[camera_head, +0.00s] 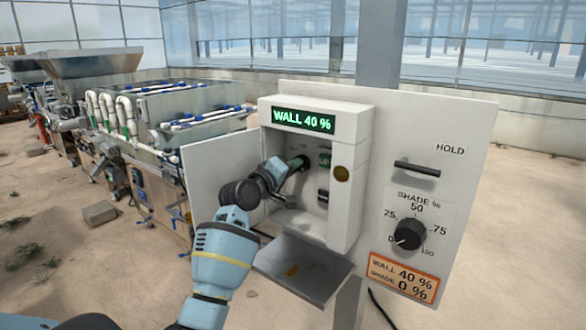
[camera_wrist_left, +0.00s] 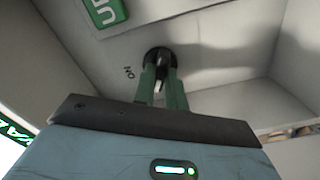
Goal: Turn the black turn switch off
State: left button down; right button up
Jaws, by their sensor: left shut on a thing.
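The black turn switch (camera_wrist_left: 158,54) is on the inner back wall of the open white control box (camera_head: 362,150), beside a label that reads ON. In the head view only a dark edge of the switch (camera_head: 305,159) shows past my fingers. My left gripper (camera_head: 297,164) reaches into the box from the left. Its two green fingers (camera_wrist_left: 161,82) are shut on the switch, one on each side. The switch's exact pointer angle is partly hidden by the fingers. My right gripper is not in view.
A green UP button (camera_head: 325,160) and a black rocker (camera_head: 323,196) sit right of the switch. The box's open door (camera_head: 212,165) and lower flap (camera_head: 303,270) border the opening. The panel has a HOLD handle (camera_head: 417,168) and a shade dial (camera_head: 409,235). The display (camera_head: 303,120) reads WALL 40 %.

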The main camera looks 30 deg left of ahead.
pick_arm(q)
jog(key=c, duration=1.4)
grip_release()
jog(key=shift+c, duration=0.2)
jog(key=shift+s, duration=0.1)
jog(key=s, duration=0.7)
jog(key=shift+s+a, duration=0.3)
jog(key=shift+s, duration=0.05)
